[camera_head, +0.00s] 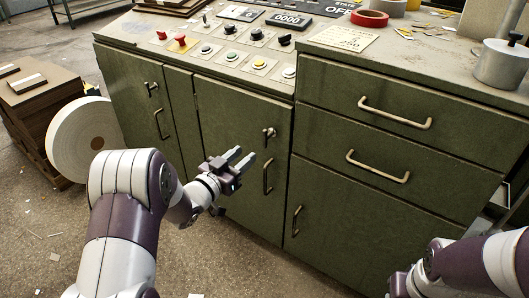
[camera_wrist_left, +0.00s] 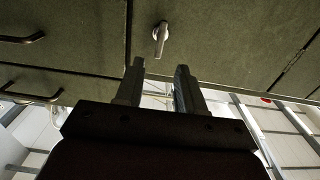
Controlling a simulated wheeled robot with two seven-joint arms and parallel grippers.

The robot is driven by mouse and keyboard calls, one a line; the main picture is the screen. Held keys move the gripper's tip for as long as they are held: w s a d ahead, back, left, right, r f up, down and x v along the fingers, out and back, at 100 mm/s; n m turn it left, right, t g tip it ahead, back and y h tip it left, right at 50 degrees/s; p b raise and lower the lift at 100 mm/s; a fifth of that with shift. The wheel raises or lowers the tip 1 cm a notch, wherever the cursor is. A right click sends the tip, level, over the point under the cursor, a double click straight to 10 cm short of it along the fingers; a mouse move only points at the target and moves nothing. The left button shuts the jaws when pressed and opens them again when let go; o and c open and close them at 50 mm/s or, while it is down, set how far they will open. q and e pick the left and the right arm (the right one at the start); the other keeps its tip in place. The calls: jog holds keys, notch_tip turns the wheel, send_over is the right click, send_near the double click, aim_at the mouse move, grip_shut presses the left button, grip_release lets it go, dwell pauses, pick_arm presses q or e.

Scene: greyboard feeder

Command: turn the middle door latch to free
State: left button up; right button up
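The middle door (camera_head: 228,120) of the green cabinet is closed. Its small metal latch (camera_head: 268,132) sits near the door's upper right edge, above a dark bar handle (camera_head: 267,176). My left gripper (camera_head: 243,157) is in front of this door, to the left of and a little below the latch in the head view. In the left wrist view the latch (camera_wrist_left: 161,38) shows as a pale lever pointing down the picture. The two fingers (camera_wrist_left: 160,78) are apart with nothing between them; their tips stop short of the latch. My right gripper is not in view.
The left door has a similar latch (camera_head: 152,88) and handle (camera_head: 161,124). Drawers with bar handles (camera_head: 395,113) are on the right. Buttons and knobs, including a red button (camera_head: 180,41), cover the sloping panel above. A white roll (camera_head: 84,139) stands at the left.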

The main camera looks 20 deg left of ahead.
aim_at(263, 138)
pick_arm(q)
jog(key=b+x, duration=0.3)
jog(key=x, duration=0.6)
jog(key=shift+w+d+f, duration=0.15)
jog(key=shift+w+f, duration=0.05)
jog(key=shift+w, duration=0.05)
jog(key=shift+w+d+r, duration=0.15)
jog(key=shift+w, duration=0.35)
grip_shut()
